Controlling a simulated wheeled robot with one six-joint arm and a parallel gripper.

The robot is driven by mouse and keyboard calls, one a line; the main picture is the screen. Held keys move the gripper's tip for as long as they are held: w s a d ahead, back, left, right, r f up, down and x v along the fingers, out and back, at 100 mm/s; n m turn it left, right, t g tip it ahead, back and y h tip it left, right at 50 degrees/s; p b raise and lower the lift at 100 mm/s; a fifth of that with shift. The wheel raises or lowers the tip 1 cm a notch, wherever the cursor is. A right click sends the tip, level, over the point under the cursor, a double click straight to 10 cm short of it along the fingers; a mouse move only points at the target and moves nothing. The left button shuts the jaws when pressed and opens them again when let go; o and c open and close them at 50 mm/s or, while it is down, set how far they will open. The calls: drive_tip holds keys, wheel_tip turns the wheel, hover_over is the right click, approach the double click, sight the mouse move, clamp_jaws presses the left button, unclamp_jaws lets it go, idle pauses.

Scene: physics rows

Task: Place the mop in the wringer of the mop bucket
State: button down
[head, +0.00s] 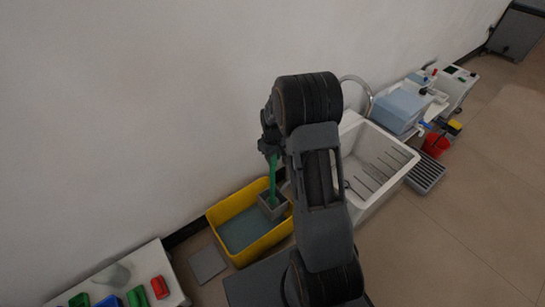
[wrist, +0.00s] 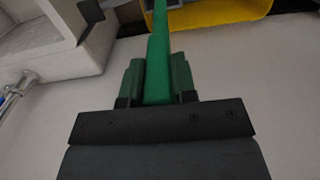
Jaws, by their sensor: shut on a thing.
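The yellow mop bucket (head: 215,215) stands on the floor against the wall, with grey-blue water inside. Its grey wringer (head: 284,208) sits at the bucket's right side. My gripper (head: 268,146) is shut on the green mop (head: 273,176), above the wringer. The mop's handle runs down, near upright, to the wringer's opening. The mop's lower end is hidden, so I cannot tell how deep it sits. In the wrist view the green handle (wrist: 158,65) lies between my fingers (wrist: 157,85) and runs toward the yellow bucket (wrist: 220,14).
A white sink (head: 365,205) stands close right of the bucket, partly behind my arm. A grey floor plate (head: 208,264) lies left of the bucket. A white surface with coloured items (head: 160,287) is at lower left. A red bucket (head: 436,145) stands farther right. Open floor is at right.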

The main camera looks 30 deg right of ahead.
drive_tip(key=c, duration=1.4)
unclamp_jaws()
drive_tip(key=shift+f, duration=0.15)
drive_tip(key=o, duration=0.5)
wheel_tip(320, 180, up, 12)
drive_tip(key=p, duration=0.4)
drive_tip(key=s+a+r+t, duration=0.1)
drive_tip(key=s+a+r, duration=0.2)
drive_tip(key=s, duration=0.3)
drive_tip(key=s+a+r+m+t, duration=0.1)
drive_tip(key=s+a+r, duration=0.2)
drive_tip(key=s, duration=0.4)
drive_tip(key=s+a+r+m, duration=0.1)
drive_tip(key=s+a+r, duration=0.3)
drive_tip(key=s+r, duration=0.1)
drive_tip(key=shift+s+a+t, duration=0.1)
drive_tip(key=shift+s+t, duration=0.3)
drive_tip(key=shift+s, duration=0.3)
